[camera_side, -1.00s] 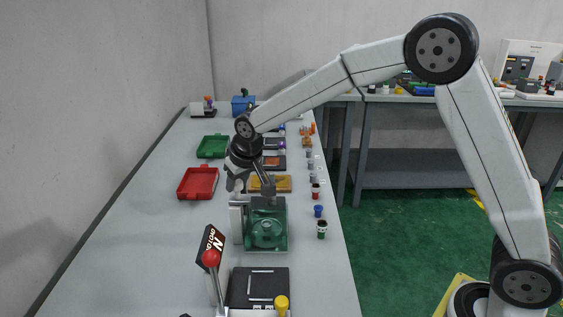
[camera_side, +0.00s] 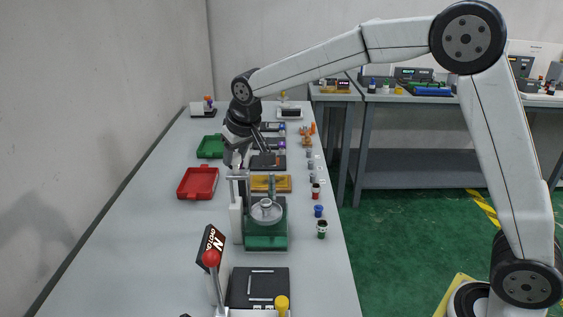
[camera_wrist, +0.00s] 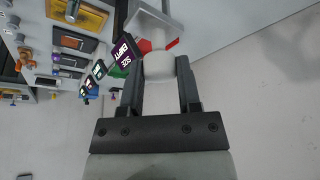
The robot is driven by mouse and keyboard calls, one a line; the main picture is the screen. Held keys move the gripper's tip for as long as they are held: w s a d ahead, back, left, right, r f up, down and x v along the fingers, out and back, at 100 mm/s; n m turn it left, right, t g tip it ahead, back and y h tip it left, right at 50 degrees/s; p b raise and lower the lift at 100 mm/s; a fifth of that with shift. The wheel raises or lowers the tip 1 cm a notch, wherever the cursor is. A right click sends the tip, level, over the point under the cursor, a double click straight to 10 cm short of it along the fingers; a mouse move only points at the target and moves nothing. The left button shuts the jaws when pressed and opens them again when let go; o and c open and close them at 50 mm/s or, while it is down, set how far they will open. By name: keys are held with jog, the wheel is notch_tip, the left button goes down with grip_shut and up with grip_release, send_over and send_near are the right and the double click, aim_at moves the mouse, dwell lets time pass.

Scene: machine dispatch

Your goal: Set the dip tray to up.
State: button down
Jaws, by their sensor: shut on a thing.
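The dip station has a green base (camera_side: 266,242) and a white column (camera_side: 237,220) on its left. A round grey tray (camera_side: 266,212), which looks like the dip tray, sits above the base on a thin upright stem. My gripper (camera_side: 237,166) is at the top of the column, on its far side. In the wrist view my gripper (camera_wrist: 160,80) is shut on a rounded white knob (camera_wrist: 158,66) between its two fingers. How the knob joins the tray is hidden.
A red tray (camera_side: 198,183) and a green tray (camera_side: 210,146) lie to the left. An orange tray (camera_side: 270,183) lies behind the station. Small bottles (camera_side: 318,211) line the right edge. A red-knobbed lever (camera_side: 211,259) stands in front.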

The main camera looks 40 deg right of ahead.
jog(key=c, duration=0.7)
grip_release()
jog(key=shift+r, duration=0.35)
jog(key=o, duration=0.4)
jog(key=shift+f, duration=0.1)
jog(key=shift+v, duration=3.95)
jog(key=shift+g, duration=0.9)
jog(key=s+d+f, duration=0.2)
jog(key=s+f, duration=0.4)
jog(key=s, duration=0.1)
jog(key=s+d+f, duration=0.3)
jog(key=s+f, duration=0.4)
jog(key=s, duration=0.1)
jog(key=s+d+f, duration=0.3)
jog(key=s+f, duration=0.4)
jog(key=s, duration=0.1)
jog(key=shift+d, duration=0.1)
